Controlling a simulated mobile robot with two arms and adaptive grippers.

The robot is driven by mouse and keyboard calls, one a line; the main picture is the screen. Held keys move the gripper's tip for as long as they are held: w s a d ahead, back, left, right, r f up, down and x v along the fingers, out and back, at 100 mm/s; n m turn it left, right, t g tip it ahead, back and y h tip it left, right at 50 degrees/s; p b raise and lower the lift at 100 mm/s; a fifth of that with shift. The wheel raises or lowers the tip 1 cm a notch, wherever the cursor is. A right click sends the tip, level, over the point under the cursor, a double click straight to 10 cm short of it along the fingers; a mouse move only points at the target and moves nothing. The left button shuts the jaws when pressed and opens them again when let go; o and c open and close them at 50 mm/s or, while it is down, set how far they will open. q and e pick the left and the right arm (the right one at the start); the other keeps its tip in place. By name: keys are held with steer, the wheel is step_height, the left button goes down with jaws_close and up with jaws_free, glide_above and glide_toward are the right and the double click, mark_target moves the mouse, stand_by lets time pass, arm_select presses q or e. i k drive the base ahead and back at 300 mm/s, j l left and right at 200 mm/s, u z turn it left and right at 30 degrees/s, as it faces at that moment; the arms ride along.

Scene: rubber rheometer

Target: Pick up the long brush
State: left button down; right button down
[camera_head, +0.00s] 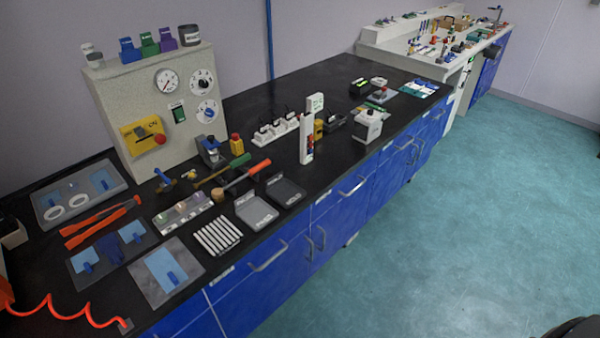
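Two long-handled tools lie side by side on the black bench top, in front of the grey control box. One has a green handle (240,160) and a thin brownish shaft running down to the left. Bristles are too small to make out, so I cannot tell which of the two is the long brush. Neither of my grippers shows in the head view, and nothing is seen holding either tool.
The grey control box (135,95) with dials stands behind the tools. A white upright post (307,140) stands right. Floor (440,220) is clear.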

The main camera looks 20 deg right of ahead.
mark_target(218, 193)
steer(key=z, duration=0.25)
steer(key=i+l+u, duration=0.1)
steer(key=u, duration=0.25)
steer(key=i+l+u, duration=0.1)
steer(key=l+u, duration=0.4)
steer(key=u, duration=0.2)
steer(key=i+l+u, duration=0.15)
steer(key=l+u, duration=0.15)
steer(key=l, duration=1.1)
steer(key=l+u, duration=0.35)
steer(key=l, duration=1)
